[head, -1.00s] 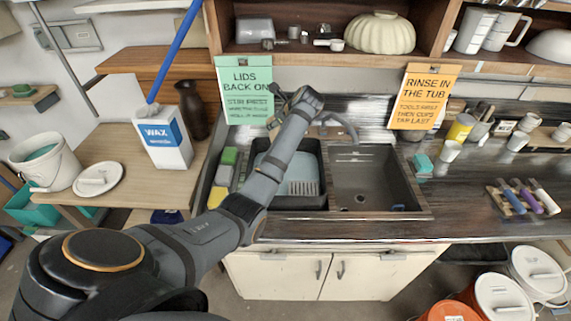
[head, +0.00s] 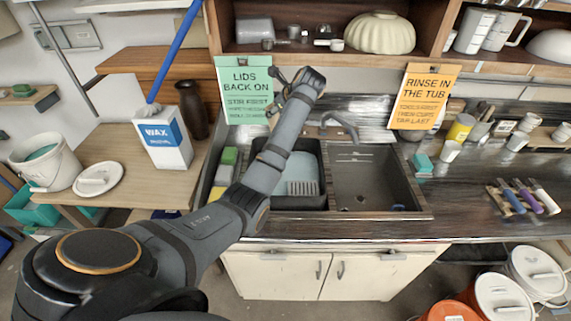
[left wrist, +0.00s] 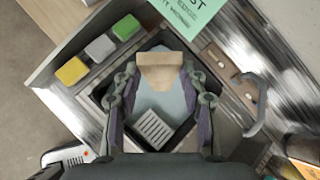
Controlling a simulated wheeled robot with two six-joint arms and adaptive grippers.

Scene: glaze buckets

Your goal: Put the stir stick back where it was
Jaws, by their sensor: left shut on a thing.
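My left gripper (head: 280,80) is raised in front of the green sign, above the back of the left sink basin. In the left wrist view its fingers (left wrist: 160,74) stand on both sides of a pale wooden piece (left wrist: 160,60), which looks like the stir stick, and are shut on it. Only a short, broad part of the stick shows; I cannot make it out in the head view. A white bucket (head: 62,165) with teal content stands open at the far left, with a white lid (head: 98,180) beside it. My right gripper is not in view.
Sponges (head: 226,172) line the sink's left edge. A wax box (head: 165,140) and dark vase (head: 192,110) stand left. Lidded buckets (head: 500,300) are lower right.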

